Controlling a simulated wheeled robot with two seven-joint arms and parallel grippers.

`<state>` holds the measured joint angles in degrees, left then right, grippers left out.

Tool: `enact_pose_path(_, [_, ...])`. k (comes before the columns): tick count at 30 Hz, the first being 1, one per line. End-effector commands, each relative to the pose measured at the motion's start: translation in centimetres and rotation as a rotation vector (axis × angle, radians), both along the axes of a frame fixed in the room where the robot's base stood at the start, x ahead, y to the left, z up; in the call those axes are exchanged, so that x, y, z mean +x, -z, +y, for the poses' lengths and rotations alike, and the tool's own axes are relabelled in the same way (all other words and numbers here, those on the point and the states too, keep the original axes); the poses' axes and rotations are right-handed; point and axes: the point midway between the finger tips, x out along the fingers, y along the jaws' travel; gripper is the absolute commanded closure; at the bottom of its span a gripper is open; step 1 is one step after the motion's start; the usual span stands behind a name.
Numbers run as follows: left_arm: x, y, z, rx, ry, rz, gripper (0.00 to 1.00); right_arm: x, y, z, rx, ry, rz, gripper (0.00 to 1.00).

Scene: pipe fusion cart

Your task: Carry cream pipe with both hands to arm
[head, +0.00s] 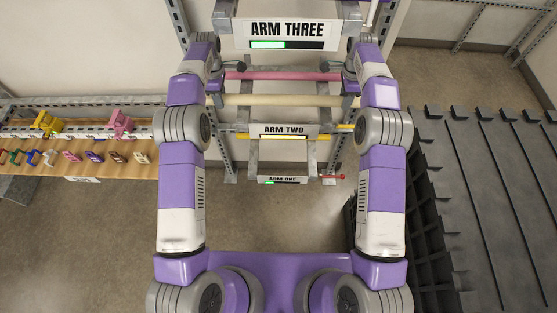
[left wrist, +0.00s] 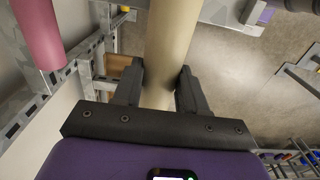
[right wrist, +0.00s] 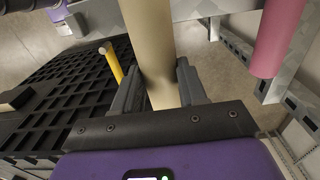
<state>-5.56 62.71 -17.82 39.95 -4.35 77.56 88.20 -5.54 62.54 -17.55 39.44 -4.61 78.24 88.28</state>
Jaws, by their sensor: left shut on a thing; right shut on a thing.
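The cream pipe (head: 285,100) spans level between my two grippers in front of the rack, just below the pink pipe in the head view. My left gripper (left wrist: 160,85) is shut on the cream pipe (left wrist: 168,40) near its left end. My right gripper (right wrist: 158,88) is shut on the cream pipe (right wrist: 150,40) near its right end. The ARM THREE sign (head: 287,30) is above the pipe, the ARM TWO sign (head: 283,130) is below it, and the ARM ONE sign (head: 282,180) is lowest. Which arm is meant cannot be told.
A pink pipe (head: 283,76) lies across the rack behind the cream pipe. A yellow pipe (head: 240,135) lies at the ARM TWO level. A wooden shelf (head: 110,165) with small coloured clamps stands at left. A dark slatted pallet (head: 480,190) stands at right.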

Motion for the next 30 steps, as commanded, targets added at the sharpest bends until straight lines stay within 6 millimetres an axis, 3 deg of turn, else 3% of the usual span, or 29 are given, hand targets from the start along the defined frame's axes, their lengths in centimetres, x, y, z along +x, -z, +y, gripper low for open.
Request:
enact_pose_path(14, [0.06,0.6,-0.03,-0.001,0.0,-0.003,1.0,0.05,0.62,0.02,0.001,0.0,-0.003,1.0])
enact_pose_path(15, [0.06,0.61,-0.02,0.0,0.0,-0.003,0.57,0.05,0.63,0.02,0.001,0.0,-0.003,1.0])
enact_pose_path(21, [0.04,0.6,-0.02,0.0,0.0,-0.002,0.29,0.05,0.57,0.02,0.001,0.0,-0.003,1.0])
enact_pose_path(26, [0.02,0.66,-0.01,0.0,0.0,-0.001,0.29,0.04,0.56,0.02,0.001,-0.001,-0.003,1.0])
enact_pose_path(27, [-0.04,0.81,-0.01,0.0,0.0,0.002,0.29,-0.01,0.71,0.02,0.001,-0.001,0.001,0.57])
enact_pose_path(30, [-0.04,0.81,0.0,0.0,0.0,0.002,0.29,-0.01,0.71,0.02,0.001,-0.001,0.0,0.42])
